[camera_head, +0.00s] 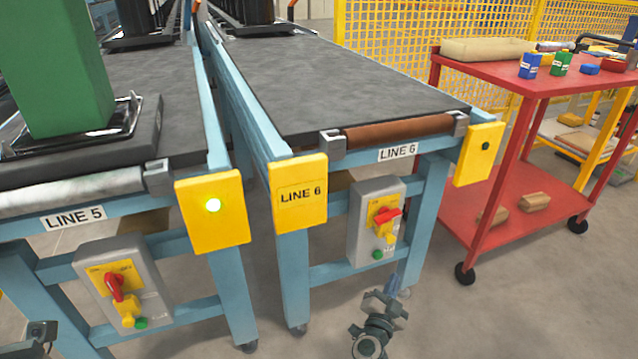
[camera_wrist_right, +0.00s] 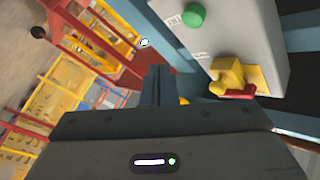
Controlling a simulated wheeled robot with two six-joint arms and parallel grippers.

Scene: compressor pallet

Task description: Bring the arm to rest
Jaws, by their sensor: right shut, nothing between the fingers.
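My right gripper (camera_head: 386,300) is low in front of the LINE 6 conveyor, below its grey switch box (camera_head: 366,240). In the right wrist view its fingers (camera_wrist_right: 158,85) are together with nothing between them. That view also shows a grey box with a green button (camera_wrist_right: 194,15) and a red handle (camera_wrist_right: 236,92) beside a yellow piece, apart from the fingers. In the head view the LINE 6 red handle (camera_head: 386,215) lies roughly sideways. A small part of my left arm (camera_head: 38,335) shows at the bottom left corner; its jaws cannot be made out.
The LINE 5 conveyor (camera_head: 185,120) carries a green block (camera_head: 60,75); its lamp (camera_head: 213,205) is lit. The LINE 6 belt (camera_head: 320,85) is clear in front, and its lamp (camera_head: 485,146) is dark. A red cart (camera_head: 500,75) stands at right. Floor before LINE 6 looks free.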

